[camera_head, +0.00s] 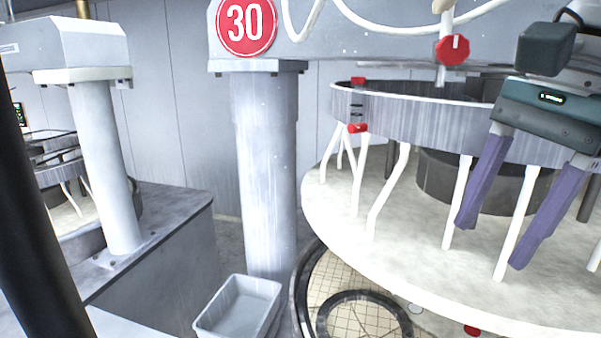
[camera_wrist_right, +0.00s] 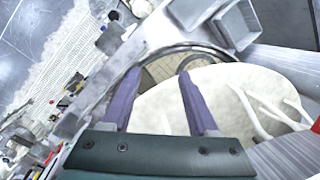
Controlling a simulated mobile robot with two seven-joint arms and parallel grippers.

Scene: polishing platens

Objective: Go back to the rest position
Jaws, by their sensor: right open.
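My right gripper (camera_head: 492,238) comes in from the upper right in the head view, its two purple fingers pointing down and spread apart with nothing between them. It hangs in front of the grey ring and white rods of the polishing machine, above the pale round plate (camera_head: 330,205). In the right wrist view the open right gripper (camera_wrist_right: 158,85) shows its fingers apart, with the pale plate (camera_wrist_right: 160,108) beyond them. My left gripper is not in either view.
A grey column (camera_head: 262,170) with a red "30" sign (camera_head: 246,25) stands left of the plate. A grey bin (camera_head: 238,308) sits at its foot, beside the tiled round platen (camera_head: 335,285). Another machine column (camera_head: 105,165) stands at left. The wrist view shows a cluttered work surface (camera_wrist_right: 60,75).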

